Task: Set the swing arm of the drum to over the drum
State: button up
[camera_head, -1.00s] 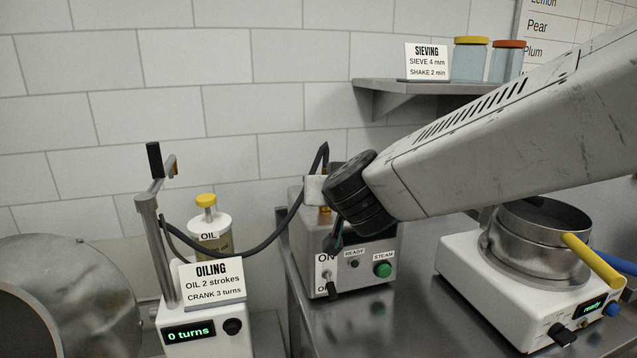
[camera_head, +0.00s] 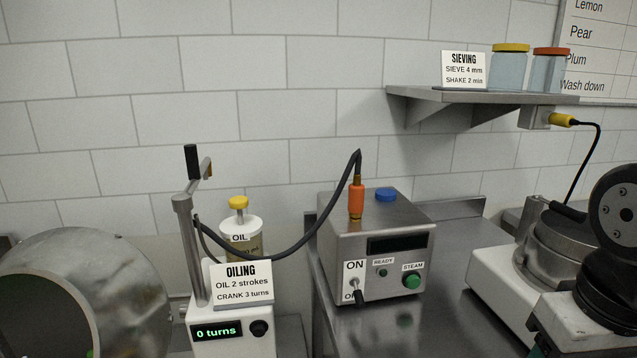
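The drum (camera_head: 110,290) is a large round metal vessel at the lower left, cut off by the picture edge, with a dark opening facing left and front. A metal post (camera_head: 188,250) stands right beside it, with a short arm and black handle (camera_head: 191,160) at its top. The handle stands upright at the post, not over the drum's middle. My gripper is at the lower right, where black parts of my arm (camera_head: 615,215) show; its fingertips cannot be made out. It is far from the post and drum.
The oiling unit with sign (camera_head: 241,284) reads 0 turns. An oil bottle (camera_head: 240,235) stands behind it. A black hose (camera_head: 290,245) runs between the post and the steam box (camera_head: 375,250), which has an orange nozzle (camera_head: 356,200). A sieving machine (camera_head: 490,290) stands at right, below a shelf (camera_head: 440,95).

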aim_at(182, 202)
jog(key=k, duration=1)
jog(key=u, duration=1)
jog(key=i, duration=1.15)
